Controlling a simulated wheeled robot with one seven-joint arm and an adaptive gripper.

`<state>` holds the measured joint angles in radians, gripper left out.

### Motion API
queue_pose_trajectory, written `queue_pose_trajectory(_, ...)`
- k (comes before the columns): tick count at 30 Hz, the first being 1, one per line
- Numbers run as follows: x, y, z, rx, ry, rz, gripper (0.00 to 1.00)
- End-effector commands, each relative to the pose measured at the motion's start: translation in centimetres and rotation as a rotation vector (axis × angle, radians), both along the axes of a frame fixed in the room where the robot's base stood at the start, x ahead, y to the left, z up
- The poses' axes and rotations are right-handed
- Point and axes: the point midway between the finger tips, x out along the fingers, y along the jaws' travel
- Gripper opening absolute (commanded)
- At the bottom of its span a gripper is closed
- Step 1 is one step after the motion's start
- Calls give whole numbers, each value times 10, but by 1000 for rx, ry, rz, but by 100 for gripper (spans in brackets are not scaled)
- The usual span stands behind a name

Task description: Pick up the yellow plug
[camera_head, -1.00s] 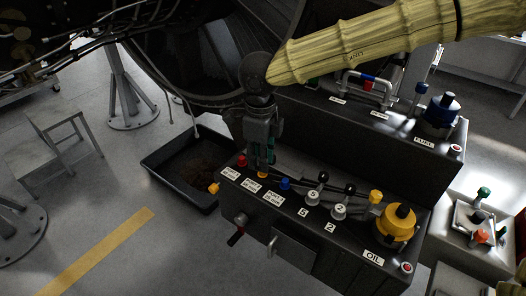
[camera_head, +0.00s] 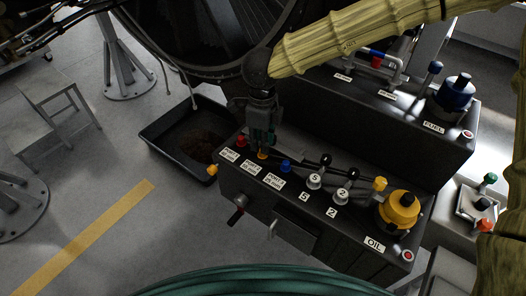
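The small yellow plug (camera_head: 262,156) sits in the top of the black oil unit (camera_head: 345,232), between a red plug (camera_head: 241,142) and a blue plug (camera_head: 285,166). My gripper (camera_head: 263,147) points down right over the yellow plug, its fingertips at or just above it. The fingers hide part of the plug. I cannot tell whether they touch it or how far they are closed. The plug looks seated in its port.
Levers (camera_head: 316,172) and a large yellow oil cap (camera_head: 400,207) stand right of the plugs. The fuel unit (camera_head: 420,140) rises behind. A black tray (camera_head: 165,158) lies on the floor at left. The engine (camera_head: 220,50) hangs above.

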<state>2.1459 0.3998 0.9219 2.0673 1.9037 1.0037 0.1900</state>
Motion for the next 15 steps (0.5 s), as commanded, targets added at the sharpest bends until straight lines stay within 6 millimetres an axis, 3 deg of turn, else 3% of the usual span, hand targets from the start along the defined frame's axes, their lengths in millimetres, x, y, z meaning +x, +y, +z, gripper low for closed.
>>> queue_pose_trajectory(9,1,-3,-39,-3,6,0,23)
queue_pose_trajectory(15,3,-3,-43,-1,5,0,23)
